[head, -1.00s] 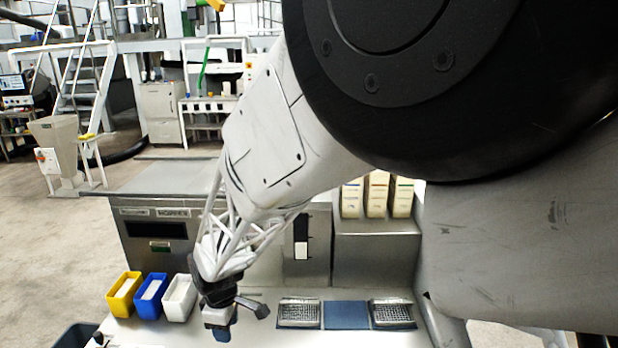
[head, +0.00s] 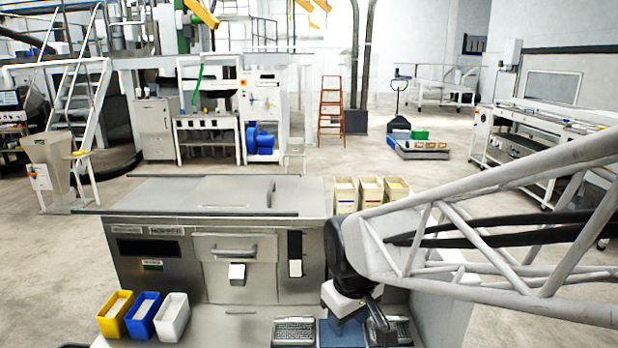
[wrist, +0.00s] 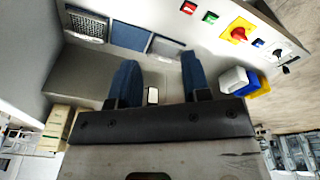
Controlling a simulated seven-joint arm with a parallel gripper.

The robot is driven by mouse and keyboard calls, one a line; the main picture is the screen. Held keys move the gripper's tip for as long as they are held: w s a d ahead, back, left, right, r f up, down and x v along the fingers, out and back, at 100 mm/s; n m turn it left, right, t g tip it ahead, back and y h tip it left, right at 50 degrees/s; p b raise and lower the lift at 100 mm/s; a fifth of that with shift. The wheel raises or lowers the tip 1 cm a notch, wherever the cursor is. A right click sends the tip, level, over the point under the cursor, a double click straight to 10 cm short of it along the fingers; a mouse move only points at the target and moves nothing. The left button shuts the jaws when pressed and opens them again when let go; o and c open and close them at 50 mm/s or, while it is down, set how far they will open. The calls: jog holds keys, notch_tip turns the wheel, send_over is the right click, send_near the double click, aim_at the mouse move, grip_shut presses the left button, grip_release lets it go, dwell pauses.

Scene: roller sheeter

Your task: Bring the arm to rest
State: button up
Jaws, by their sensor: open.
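My gripper (head: 347,318) hangs at the lower middle right of the head view, over the counter's dark racks and blue mat. In the wrist view my gripper (wrist: 158,72) shows two blue fingers standing well apart with nothing between them. My arm enters the head view from the right edge, and its white lattice link reaches leftward to the wrist. The gripper hides part of the right rack (head: 398,331) and much of the blue mat; the mat shows clearly in the wrist view (wrist: 130,36).
Yellow (head: 115,314), blue (head: 143,316) and white (head: 172,318) bins stand at the counter's left. The steel hopper cabinet (head: 150,248) is behind. Cream boxes (head: 370,191) stand behind my wrist. A panel with a red switch (wrist: 238,33) shows in the wrist view.

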jog(key=s+d+r+m+t, duration=0.1)
jog(key=s+d+r+m, duration=0.2)
jog(key=s+d+m, duration=0.3)
jog(key=s+d, duration=0.5)
jog(key=s, duration=0.2)
jog(key=shift+d+r+m, duration=0.2)
jog(key=shift+r+m, duration=0.1)
jog(key=shift+m, duration=0.1)
jog(key=shift+w+r+h, duration=0.1)
jog(key=shift+h, duration=0.2)
jog(key=shift+c, duration=0.3)
